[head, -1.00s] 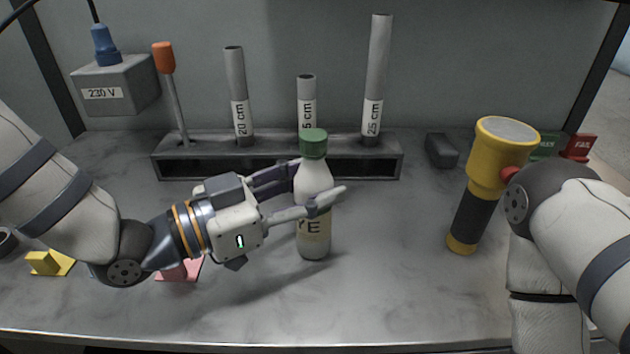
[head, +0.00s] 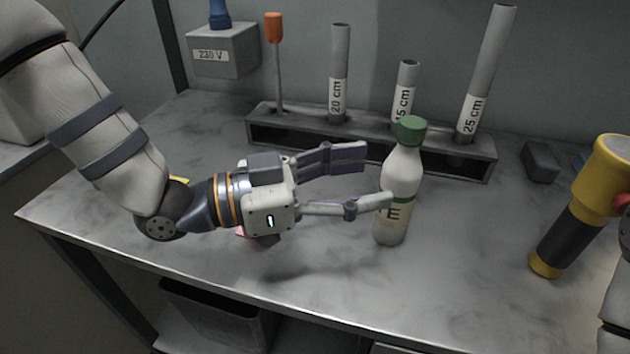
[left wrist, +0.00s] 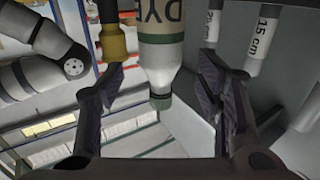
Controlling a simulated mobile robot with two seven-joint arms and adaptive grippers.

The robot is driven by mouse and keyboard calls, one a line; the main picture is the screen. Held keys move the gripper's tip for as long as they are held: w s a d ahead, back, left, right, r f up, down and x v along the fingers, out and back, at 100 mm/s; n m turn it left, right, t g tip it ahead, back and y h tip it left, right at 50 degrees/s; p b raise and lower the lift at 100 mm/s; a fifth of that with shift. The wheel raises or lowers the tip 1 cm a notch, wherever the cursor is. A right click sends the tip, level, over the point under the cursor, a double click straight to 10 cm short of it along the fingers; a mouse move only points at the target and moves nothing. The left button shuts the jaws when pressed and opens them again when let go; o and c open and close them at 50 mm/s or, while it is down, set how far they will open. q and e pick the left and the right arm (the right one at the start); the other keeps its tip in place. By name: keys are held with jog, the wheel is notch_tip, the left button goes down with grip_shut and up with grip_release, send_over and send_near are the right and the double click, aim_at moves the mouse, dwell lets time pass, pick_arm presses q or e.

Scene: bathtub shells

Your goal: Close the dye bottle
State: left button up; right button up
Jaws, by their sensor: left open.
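The dye bottle (head: 398,182) stands upright on the grey table, white with a pale label. A green cap (head: 411,129) sits on its top; I cannot tell how tightly. My left gripper (head: 376,177) is open, left of the bottle at body height. Its near fingertip overlaps the bottle's left edge in the picture; the far finger ends short of it. In the left wrist view, upside down, the bottle (left wrist: 163,62) and its green cap (left wrist: 160,102) show between the spread fingers, beyond the gripper (left wrist: 162,75). My right gripper is out of view.
A rack (head: 370,146) with grey tubes and an orange-handled tool (head: 274,30) stands behind. A yellow and black flashlight (head: 580,205) stands at right, beside my right arm. A grey 230 V box (head: 222,50) is at back left.

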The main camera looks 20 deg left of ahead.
pick_arm(q)
jog(key=v, duration=0.6)
jog(key=shift+p, duration=0.3)
